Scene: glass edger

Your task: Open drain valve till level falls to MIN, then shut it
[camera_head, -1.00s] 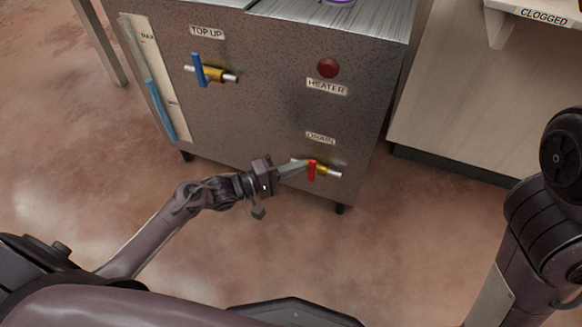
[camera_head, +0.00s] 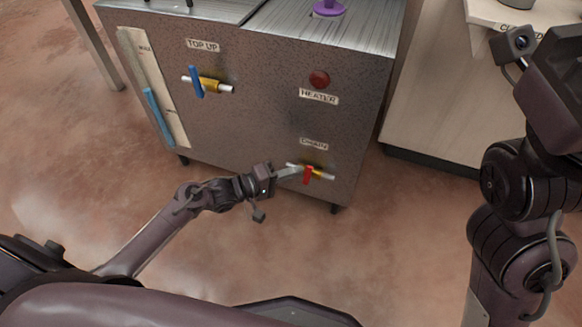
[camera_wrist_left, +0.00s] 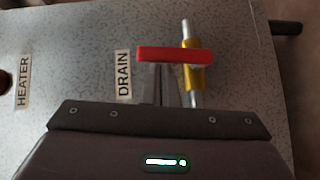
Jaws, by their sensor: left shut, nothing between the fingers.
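The drain valve has a red handle (camera_head: 308,175) on a brass body (camera_head: 318,172) at the lower right of the steel tank front. In the left wrist view the red handle (camera_wrist_left: 174,55) lies across the pipe, under which the DRAIN label (camera_wrist_left: 123,77) stands to the left. My left gripper (camera_head: 297,171) is shut and empty, its fingertips at the handle's side; touching or just apart, I cannot tell. The fingers (camera_wrist_left: 162,72) partly go behind the handle. The level gauge (camera_head: 135,60) shows a blue column (camera_head: 157,114), its top around mid-gauge, well below MAX. The MIN lettering is unreadable. My right gripper is out of view.
A TOP UP valve with a blue handle (camera_head: 196,82) sits upper left on the tank. A red HEATER button (camera_head: 319,79) is above the drain. A pale cabinet (camera_head: 430,110) stands right. The floor in front is clear.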

